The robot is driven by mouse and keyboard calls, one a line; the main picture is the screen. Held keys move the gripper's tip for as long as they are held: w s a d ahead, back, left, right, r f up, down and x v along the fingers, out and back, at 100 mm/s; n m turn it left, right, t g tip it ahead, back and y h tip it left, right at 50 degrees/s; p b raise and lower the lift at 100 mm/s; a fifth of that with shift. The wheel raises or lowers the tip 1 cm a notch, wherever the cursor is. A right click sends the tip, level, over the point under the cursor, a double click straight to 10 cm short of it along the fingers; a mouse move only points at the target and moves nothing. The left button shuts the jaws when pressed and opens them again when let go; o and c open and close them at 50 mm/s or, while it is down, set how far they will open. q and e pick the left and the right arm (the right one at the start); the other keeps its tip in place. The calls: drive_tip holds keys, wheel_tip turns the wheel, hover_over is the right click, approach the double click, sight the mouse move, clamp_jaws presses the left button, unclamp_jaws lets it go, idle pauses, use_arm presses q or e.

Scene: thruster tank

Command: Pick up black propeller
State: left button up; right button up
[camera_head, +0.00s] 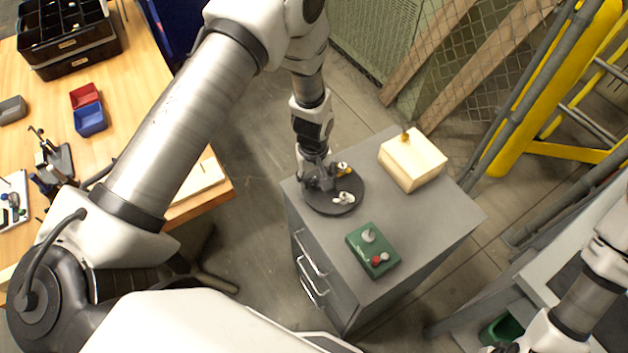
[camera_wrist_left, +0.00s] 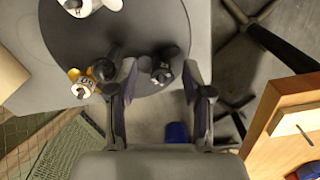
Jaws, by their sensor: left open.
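The black propeller (camera_wrist_left: 163,72) lies near the edge of the round dark disc (camera_wrist_left: 70,35) in the left wrist view. My left gripper (camera_wrist_left: 159,80) is open, with a finger to either side of the propeller and nothing clamped. In the head view my left gripper (camera_head: 318,183) is over the left part of the disc (camera_head: 330,207) and hides the black propeller. A yellow propeller (camera_head: 343,168) and a white propeller (camera_head: 344,198) are on the same disc. Only the wrist of my right arm shows at the lower right; its fingers cannot be made out.
The disc is on a grey cabinet (camera_head: 431,222). A pale wooden block (camera_head: 414,160) stands at its back right, and a green box (camera_head: 362,255) with knobs near the front. A wooden workbench (camera_head: 137,75) is at left, a yellow frame (camera_head: 535,95) at right.

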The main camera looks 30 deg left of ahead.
use_arm(q)
drive_tip(key=shift+a, duration=0.15)
drive_tip(key=shift+c, duration=0.7)
drive_tip(key=c, duration=0.7)
drive_tip(key=shift+r, duration=0.1)
drive_tip(key=shift+r, duration=0.2)
wheel_tip(320, 180, up, 18)
drive_tip(key=p, duration=1.3)
drive_tip(key=shift+f, duration=0.2)
